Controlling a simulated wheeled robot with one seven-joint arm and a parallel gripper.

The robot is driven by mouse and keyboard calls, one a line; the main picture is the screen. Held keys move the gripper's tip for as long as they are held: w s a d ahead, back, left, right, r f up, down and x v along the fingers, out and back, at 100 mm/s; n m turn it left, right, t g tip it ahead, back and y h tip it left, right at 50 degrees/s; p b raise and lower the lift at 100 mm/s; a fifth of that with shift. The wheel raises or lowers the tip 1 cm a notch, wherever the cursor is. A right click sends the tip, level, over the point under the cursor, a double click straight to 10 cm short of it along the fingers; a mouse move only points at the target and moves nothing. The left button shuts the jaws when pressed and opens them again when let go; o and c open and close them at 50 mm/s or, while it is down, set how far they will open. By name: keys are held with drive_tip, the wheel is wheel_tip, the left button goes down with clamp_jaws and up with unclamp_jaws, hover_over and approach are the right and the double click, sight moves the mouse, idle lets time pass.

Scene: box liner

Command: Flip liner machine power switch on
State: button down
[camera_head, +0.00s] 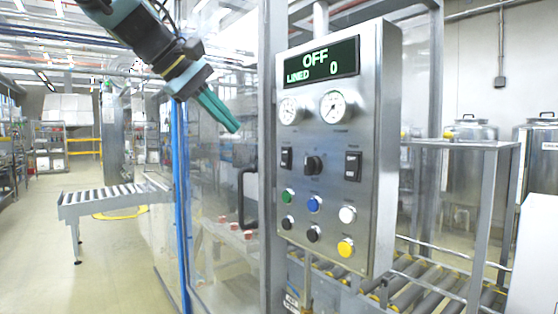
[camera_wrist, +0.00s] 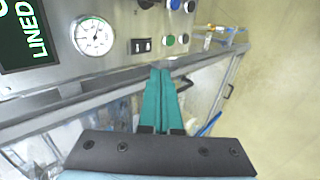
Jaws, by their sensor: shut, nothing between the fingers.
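The liner machine's grey control panel (camera_head: 375,150) stands right of centre in the head view. Its display (camera_head: 318,62) reads OFF and LINED 0. Two black rocker switches sit on it, a left one (camera_head: 286,158) and a right one (camera_head: 352,166); their labels are too small to read, so I cannot tell which is power. The left switch also shows in the wrist view (camera_wrist: 141,45), just beyond my fingertips. My gripper (camera_head: 236,128) has teal fingers, shut and empty, left of the panel and apart from it. Its fingers also show in the wrist view (camera_wrist: 161,72).
A selector knob (camera_head: 314,165) sits between the switches, with gauges above and several coloured buttons below. A clear guard door with a dark handle (camera_head: 247,198) is left of the panel. A roller conveyor (camera_head: 115,196) stands further left; the floor before it is clear.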

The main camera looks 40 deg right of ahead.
drive_tip(key=p, duration=0.4)
approach(284, 160)
drive_tip(key=d+f, duration=0.3)
drive_tip(key=f, duration=0.2)
drive_tip(key=shift+s+d+f, duration=0.1)
drive_tip(key=shift+d+f, duration=0.1)
drive_tip(key=shift+d, duration=0.4)
drive_tip(key=shift+d+f, duration=0.1)
drive_tip(key=shift+d, duration=0.1)
drive_tip(key=shift+r+p, duration=0.65)
drive_tip(key=shift+r, duration=0.2)
drive_tip(key=shift+a, duration=0.1)
